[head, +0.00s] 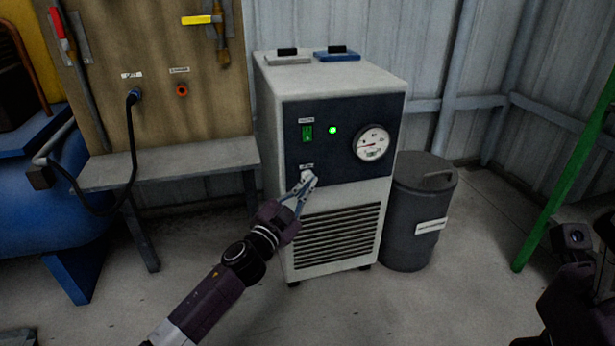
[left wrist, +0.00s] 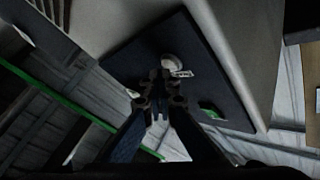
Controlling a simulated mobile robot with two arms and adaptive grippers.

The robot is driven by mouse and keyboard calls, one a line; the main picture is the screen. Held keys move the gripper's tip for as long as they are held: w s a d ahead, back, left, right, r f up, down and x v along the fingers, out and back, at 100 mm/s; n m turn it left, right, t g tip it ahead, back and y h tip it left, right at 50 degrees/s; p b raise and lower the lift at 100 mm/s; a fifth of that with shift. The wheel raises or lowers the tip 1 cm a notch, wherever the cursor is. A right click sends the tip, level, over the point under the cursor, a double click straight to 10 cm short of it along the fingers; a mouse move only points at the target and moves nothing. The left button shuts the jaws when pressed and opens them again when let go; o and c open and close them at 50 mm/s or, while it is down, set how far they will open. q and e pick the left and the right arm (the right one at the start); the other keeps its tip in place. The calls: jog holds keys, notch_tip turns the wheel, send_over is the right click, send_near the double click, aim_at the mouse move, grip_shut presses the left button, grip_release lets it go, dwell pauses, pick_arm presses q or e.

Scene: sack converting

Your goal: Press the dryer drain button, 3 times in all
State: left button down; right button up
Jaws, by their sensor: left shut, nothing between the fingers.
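The dryer (head: 345,120) is a pale cabinet with a dark front panel. The panel bears a green switch (head: 307,132), a lit green lamp (head: 332,130) and a round gauge (head: 371,143). Below the switch is a small label, with the pale drain button (head: 308,175) under it, partly hidden by my gripper. My left gripper (head: 307,180) is shut and empty, its tips at the button. In the left wrist view the fingertips (left wrist: 160,100) are just short of a pale round knob (left wrist: 172,63) beside a label; contact cannot be told. My right gripper is not clearly shown.
A grey lidded bin (head: 417,220) stands right of the dryer. A bench (head: 170,165) and a pegboard (head: 160,80) with tools are at the left, beside a blue tank (head: 60,180). A green pole (head: 570,170) leans at the right. The floor in front is clear.

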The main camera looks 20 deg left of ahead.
pick_arm(q)
jog(key=shift+w+a, duration=0.25)
jog(key=shift+w, duration=0.15)
dwell(0.4)
dwell(0.4)
jog(key=shift+s+d+p, duration=0.35)
jog(key=shift+s+d, duration=0.1)
jog(key=shift+s, duration=0.3)
jog(key=shift+s+d+p, duration=0.35)
jog(key=shift+s+d, duration=0.35)
jog(key=shift+s, duration=0.35)
jog(key=shift+s+d+p, duration=0.3)
jog(key=shift+s+d, duration=0.4)
jog(key=shift+s, duration=0.3)
